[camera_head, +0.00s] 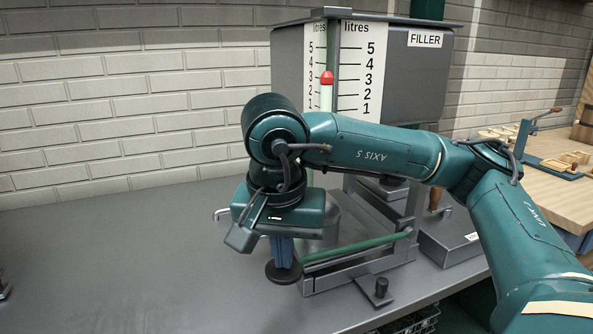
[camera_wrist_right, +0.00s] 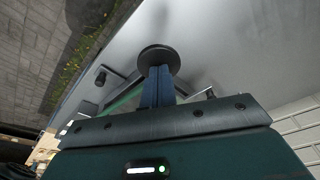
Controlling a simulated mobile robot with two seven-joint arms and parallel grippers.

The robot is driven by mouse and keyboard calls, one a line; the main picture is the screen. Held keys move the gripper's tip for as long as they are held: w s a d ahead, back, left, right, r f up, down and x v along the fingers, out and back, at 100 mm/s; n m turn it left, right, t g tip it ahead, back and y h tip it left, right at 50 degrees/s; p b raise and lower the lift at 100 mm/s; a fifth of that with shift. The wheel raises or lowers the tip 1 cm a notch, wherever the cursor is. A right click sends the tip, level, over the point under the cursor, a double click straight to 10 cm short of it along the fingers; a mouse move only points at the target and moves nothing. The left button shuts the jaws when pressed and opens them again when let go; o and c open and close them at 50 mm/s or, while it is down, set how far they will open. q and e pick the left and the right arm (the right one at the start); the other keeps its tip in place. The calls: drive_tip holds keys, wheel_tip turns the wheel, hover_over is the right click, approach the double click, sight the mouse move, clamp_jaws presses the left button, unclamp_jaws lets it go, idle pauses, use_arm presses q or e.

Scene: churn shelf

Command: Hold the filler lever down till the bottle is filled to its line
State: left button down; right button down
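The grey filler (camera_head: 425,75) stands on the bench with a litre scale and a red-topped marker (camera_head: 327,80) near 3. A green bar (camera_head: 357,247), apparently the lever, runs low across its front. A black round pad (camera_head: 283,273) lies in line with the bar's left end. My right gripper (camera_head: 281,256) points down at this pad, its blue fingers together; the wrist view shows the pad (camera_wrist_right: 157,57) at the fingertips (camera_wrist_right: 157,75). I cannot tell whether they press on it. No bottle line or fill level shows. My left gripper is out of view.
A grey box (camera_head: 450,246) sits right of the filler frame. A small dark post (camera_head: 381,287) stands at the bench's front. A wooden table (camera_head: 550,165) with small blocks is at the right. The grey bench (camera_head: 120,255) is mostly clear at left, before a brick wall.

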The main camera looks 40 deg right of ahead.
drive_tip(key=shift+r, duration=0.5)
drive_tip(key=shift+p+v, duration=0.75)
drive_tip(key=shift+v, duration=0.35)
drive_tip(key=shift+w+d+r, duration=0.1)
drive_tip(key=shift+d, duration=0.05)
drive_tip(key=p+v, duration=0.1)
drive_tip(key=v, duration=0.1)
drive_tip(key=p+v, duration=0.1)
drive_tip(key=v, duration=0.1)
drive_tip(key=w+p+v, duration=0.1)
drive_tip(key=p, duration=0.1)
drive_tip(key=shift+s+d+r, duration=0.1)
drive_tip(key=shift+d+r, duration=0.3)
drive_tip(key=shift+r, duration=0.15)
